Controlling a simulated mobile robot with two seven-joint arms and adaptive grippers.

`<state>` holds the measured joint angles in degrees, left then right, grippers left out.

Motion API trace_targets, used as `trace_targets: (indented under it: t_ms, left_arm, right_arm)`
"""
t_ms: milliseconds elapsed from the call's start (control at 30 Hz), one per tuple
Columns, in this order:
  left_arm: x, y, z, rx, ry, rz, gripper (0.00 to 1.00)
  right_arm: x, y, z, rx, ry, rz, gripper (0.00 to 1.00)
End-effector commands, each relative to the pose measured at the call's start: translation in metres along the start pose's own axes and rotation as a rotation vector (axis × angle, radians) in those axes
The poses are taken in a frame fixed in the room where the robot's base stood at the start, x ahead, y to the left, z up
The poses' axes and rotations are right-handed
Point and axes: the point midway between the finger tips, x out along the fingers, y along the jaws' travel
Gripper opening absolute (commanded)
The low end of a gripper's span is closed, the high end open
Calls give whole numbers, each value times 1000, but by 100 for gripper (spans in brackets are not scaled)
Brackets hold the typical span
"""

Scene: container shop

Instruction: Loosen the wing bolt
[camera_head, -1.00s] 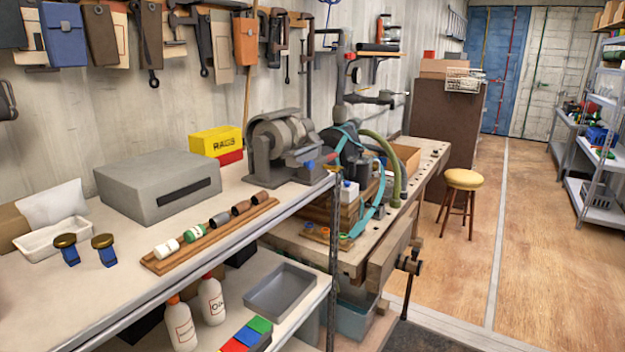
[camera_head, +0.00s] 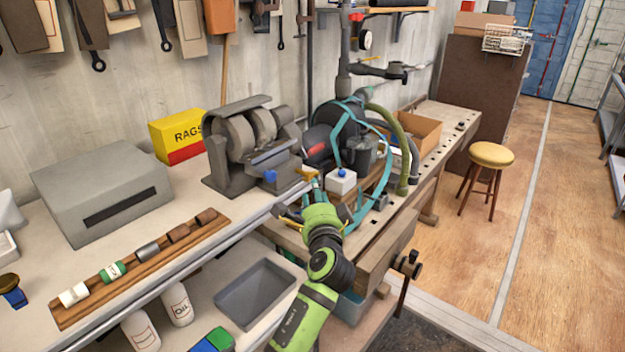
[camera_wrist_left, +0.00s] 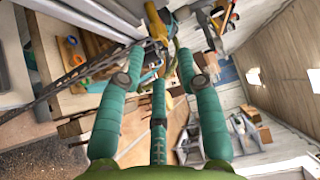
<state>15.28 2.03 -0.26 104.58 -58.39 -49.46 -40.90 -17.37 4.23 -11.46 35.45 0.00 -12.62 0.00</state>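A small blue knob-like part (camera_head: 270,176) sits on the front of the grey bench grinder (camera_head: 240,150); it may be the wing bolt, but its shape is too small to tell. My left gripper (camera_head: 308,193) is just right of the grinder, above the bench edge. A small yellow piece (camera_head: 307,173) shows at its tips; I cannot tell whether it belongs to the gripper. In the left wrist view the teal fingers (camera_wrist_left: 160,62) are spread apart, with a yellow piece (camera_wrist_left: 157,22) beyond them. I see no grip on anything. My right gripper is not in view.
A white box with a blue knob (camera_head: 342,180) and a machine with teal hoses stand close right of the gripper. A wooden rack (camera_head: 80,312) of small cylinders and a grey box (camera_head: 105,190) stand left. A stool (camera_head: 491,155) stands on open floor.

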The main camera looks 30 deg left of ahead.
Motion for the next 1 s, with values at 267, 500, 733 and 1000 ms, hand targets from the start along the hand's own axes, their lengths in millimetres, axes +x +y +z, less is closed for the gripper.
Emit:
trace_targets:
  t_ms: [267,500,733,1000]
  left_arm:
    - [40,-3,0,4,-1,0,36]
    - [62,-1,-1,0,2,1,36]
    - [66,1,-1,0,3,1,36]
    - [66,1,-1,-1,4,1,0]
  right_arm:
    - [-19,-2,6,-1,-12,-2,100]
    - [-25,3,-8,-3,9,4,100]
    - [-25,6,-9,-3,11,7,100]
    - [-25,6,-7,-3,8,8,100]
